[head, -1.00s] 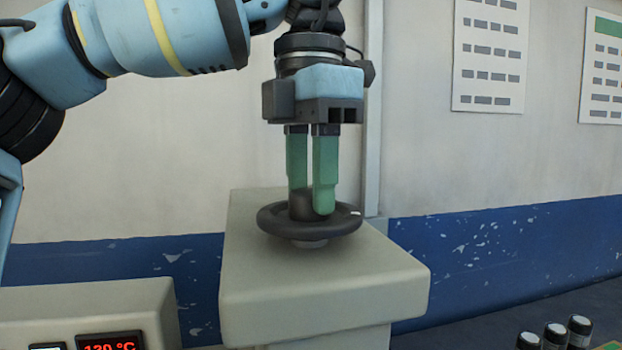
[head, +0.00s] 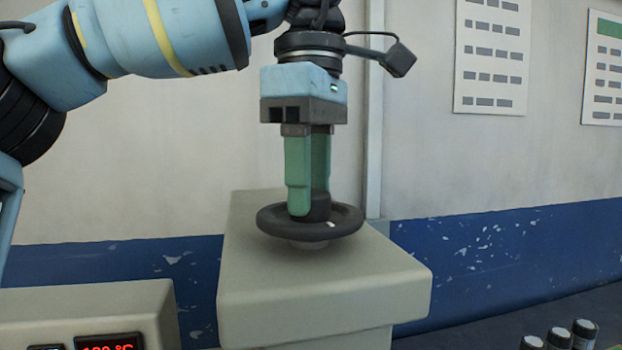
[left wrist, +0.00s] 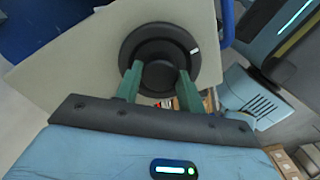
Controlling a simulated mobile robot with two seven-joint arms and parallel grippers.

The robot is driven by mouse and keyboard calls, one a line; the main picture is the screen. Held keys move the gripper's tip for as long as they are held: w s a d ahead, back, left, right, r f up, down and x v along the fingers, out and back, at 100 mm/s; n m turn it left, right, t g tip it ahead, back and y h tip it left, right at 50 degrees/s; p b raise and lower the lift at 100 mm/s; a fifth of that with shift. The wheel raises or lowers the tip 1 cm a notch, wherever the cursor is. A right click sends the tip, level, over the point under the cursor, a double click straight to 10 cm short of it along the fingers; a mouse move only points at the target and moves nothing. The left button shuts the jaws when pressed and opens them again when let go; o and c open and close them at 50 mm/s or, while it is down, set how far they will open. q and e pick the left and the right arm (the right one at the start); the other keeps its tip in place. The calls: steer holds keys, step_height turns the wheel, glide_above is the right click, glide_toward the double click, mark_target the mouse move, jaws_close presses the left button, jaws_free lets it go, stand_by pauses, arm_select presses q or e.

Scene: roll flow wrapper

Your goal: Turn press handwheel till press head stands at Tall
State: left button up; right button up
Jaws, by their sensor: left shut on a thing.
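The press handwheel (head: 345,222) is a dark round wheel with a central hub, lying flat on top of a beige housing (head: 320,290) in the head view. A white mark on the wheel faces the front, slightly right of the hub. My left gripper (head: 308,205) points straight down with green fingers shut on the hub of the handwheel. In the left wrist view the handwheel (left wrist: 135,45) lies beyond the fingertips, its white mark at the upper right. The press head and its Tall mark are not visible. My right gripper is not in view.
A beige box with a red temperature display (head: 108,343) stands at the lower left. Several dark cylinders with light tops (head: 558,336) stand at the lower right. Two printed sheets (head: 492,57) hang on the wall behind.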

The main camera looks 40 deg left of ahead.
arm_select(q)
steer(key=shift+m, duration=0.9)
steer(key=o, duration=1)
steer(key=shift+s+r, duration=0.1)
